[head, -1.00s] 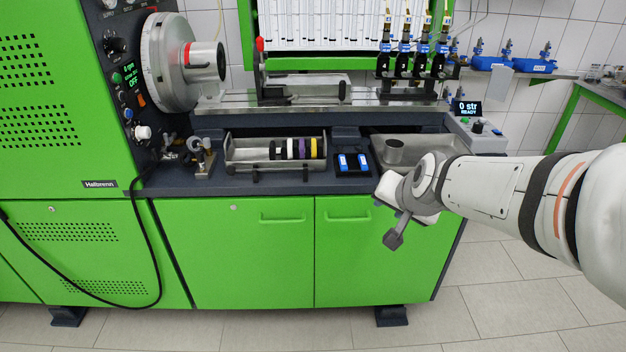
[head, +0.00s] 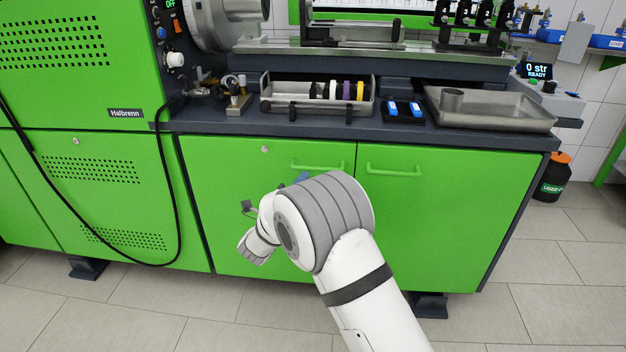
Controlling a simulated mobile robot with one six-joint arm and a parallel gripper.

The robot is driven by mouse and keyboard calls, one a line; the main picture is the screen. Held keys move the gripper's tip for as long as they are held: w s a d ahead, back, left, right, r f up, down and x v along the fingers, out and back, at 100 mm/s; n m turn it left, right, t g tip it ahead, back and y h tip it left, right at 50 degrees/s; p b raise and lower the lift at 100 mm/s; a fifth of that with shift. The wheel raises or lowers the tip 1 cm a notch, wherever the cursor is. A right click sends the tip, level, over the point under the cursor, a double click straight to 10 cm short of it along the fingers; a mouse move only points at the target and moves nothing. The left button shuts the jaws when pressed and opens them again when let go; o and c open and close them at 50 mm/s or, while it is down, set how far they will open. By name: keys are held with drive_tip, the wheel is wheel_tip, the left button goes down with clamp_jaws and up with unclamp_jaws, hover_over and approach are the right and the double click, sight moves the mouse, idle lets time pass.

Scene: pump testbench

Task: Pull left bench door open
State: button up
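The left bench door (head: 225,190) is a flat green panel and looks shut, level with the panels beside it. Its green bar handle (head: 325,167) runs level near the top right corner of the door. My gripper (head: 302,179) is in front of this door, mostly hidden behind my own wrist. Only a small grey-blue part shows just below the left end of the handle. I cannot tell whether it touches the handle or whether the fingers are open. The right bench door (head: 440,215) is shut, with its own handle (head: 394,170).
The dark worktop edge (head: 350,130) runs above the doors. A tray with coloured rings (head: 268,105) and a metal basin (head: 520,112) stand on it. A black cable (head: 172,220) hangs to the left. The tiled floor before the doors is clear apart from my arm.

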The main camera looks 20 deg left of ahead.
sight(315, 170)
drive_tip(key=b+x, duration=0.1)
drive_tip(key=x, duration=0.6)
drive_tip(key=shift+w+d, duration=0.1)
drive_tip(key=shift+w, duration=0.15)
drive_tip(key=shift+c, duration=0.2)
clamp_jaws()
